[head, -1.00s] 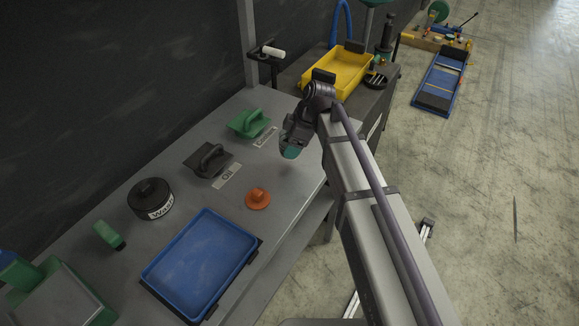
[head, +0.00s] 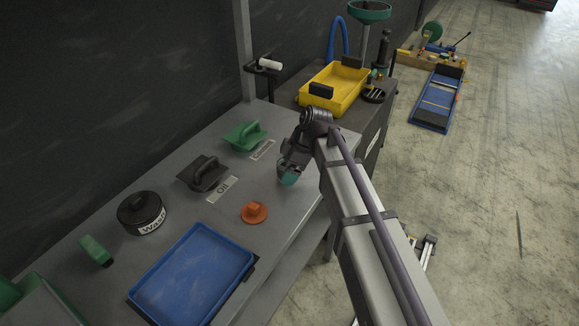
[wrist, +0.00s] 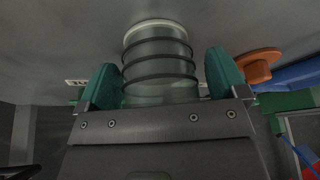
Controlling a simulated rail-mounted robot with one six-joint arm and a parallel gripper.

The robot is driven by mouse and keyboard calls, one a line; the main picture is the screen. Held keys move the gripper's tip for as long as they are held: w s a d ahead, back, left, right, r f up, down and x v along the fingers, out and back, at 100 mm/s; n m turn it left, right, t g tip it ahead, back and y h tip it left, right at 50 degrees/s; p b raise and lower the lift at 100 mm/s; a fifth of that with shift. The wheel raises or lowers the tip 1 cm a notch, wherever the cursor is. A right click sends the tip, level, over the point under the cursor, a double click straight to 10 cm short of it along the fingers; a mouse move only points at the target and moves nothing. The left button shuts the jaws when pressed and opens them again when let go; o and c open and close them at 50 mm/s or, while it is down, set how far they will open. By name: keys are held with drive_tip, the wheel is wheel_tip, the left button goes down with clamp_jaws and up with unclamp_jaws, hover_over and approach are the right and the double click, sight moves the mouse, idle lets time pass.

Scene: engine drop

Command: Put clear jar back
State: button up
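The clear jar (wrist: 160,85), a see-through cylinder with dark rings and a pale rim, is between the two green fingertips of my gripper (wrist: 163,90) in the wrist view. The fingers lie along both its sides and look shut on it. Its pale-rimmed end is close to the grey tabletop; I cannot tell whether they touch. In the head view my gripper (head: 288,177) is over the right part of the grey bench (head: 228,222), beyond the orange knob. The jar is mostly hidden there.
An orange knob (head: 254,211), blue tray (head: 192,273), black waste container (head: 141,210), dark handled lid (head: 203,173) by an oil label and green handled lid (head: 245,135) are on the bench. A yellow bin (head: 335,88) stands behind. Bench around my gripper looks clear.

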drive_tip(key=shift+o, duration=0.2)
drive_tip(key=shift+r+p, duration=0.3)
drive_tip(key=p+v, duration=1.1)
drive_tip(key=v, duration=0.1)
drive_tip(key=s+d+f+m+h, duration=0.1)
drive_tip(key=s+d+m+h, duration=0.3)
drive_tip(key=s+d+m, duration=0.9)
drive_tip(key=s+m, duration=0.3)
drive_tip(key=m, duration=0.1)
drive_tip(key=shift+s+f+m+h, duration=0.25)
drive_tip(key=shift+m+h, duration=0.05)
